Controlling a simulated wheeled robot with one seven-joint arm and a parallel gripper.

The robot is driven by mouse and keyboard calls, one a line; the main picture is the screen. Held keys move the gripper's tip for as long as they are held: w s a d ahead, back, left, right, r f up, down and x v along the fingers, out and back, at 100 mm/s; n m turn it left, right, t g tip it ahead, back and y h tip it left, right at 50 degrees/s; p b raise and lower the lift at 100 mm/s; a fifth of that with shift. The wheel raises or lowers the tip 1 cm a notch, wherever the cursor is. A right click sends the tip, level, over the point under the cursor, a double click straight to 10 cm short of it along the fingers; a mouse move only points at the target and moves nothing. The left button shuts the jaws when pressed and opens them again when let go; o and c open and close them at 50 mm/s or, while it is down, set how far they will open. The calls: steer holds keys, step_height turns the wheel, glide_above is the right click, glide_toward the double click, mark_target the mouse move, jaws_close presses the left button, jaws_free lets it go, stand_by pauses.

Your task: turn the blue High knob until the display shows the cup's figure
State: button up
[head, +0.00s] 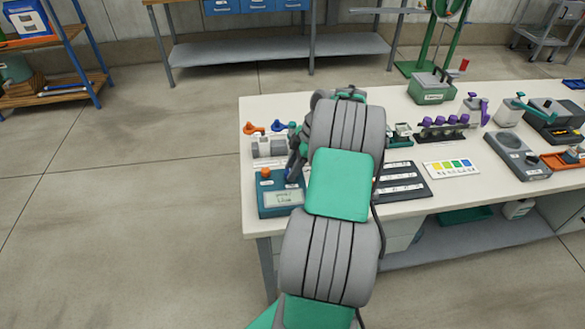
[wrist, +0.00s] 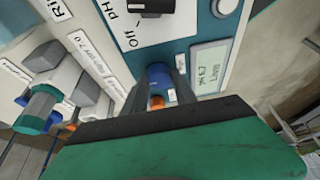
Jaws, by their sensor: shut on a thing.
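The blue meter box (head: 266,205) stands at the near left corner of the bench, with an orange knob (head: 265,173) on it. Its display (wrist: 208,68) seems to read pH 6.7, with a smaller blurred line below. My gripper (wrist: 164,84) is shut on the blue High knob (wrist: 158,74), a finger on either side. In the head view my gripper (head: 294,163) reaches down to the box's right side, and my arm hides part of it. Left in the wrist view, a pale holder carries a label (wrist: 94,57) that seems to read pH 7.0.
A grey holder (head: 268,149) with orange and blue-handled items sits just behind the box. A dark tray (head: 405,183) and a colour chart (head: 452,168) lie to the right. Floor is open left of the bench.

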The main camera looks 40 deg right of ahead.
jaws_close()
steer(key=shift+m+b, duration=0.35)
steer(key=shift+m, duration=0.05)
steer(key=m+t+h+b, duration=0.1)
steer(key=m+b, duration=0.1)
steer(key=m, duration=0.1)
steer(key=shift+s+a+f+m, duration=0.1)
steer(key=shift+m, duration=0.3)
steer(key=m+h+b, duration=0.1)
steer(key=m, duration=0.2)
steer(key=shift+a+m+t+h+b, duration=0.1)
steer(key=shift+m+t+h+b, duration=0.2)
steer(key=shift+t+b, duration=0.1)
steer(key=shift+a+m+h+b, duration=0.1)
steer(key=shift+m+h+b, duration=0.5)
steer(key=shift+m, duration=1.2)
steer(key=o, duration=0.9)
jaws_free()
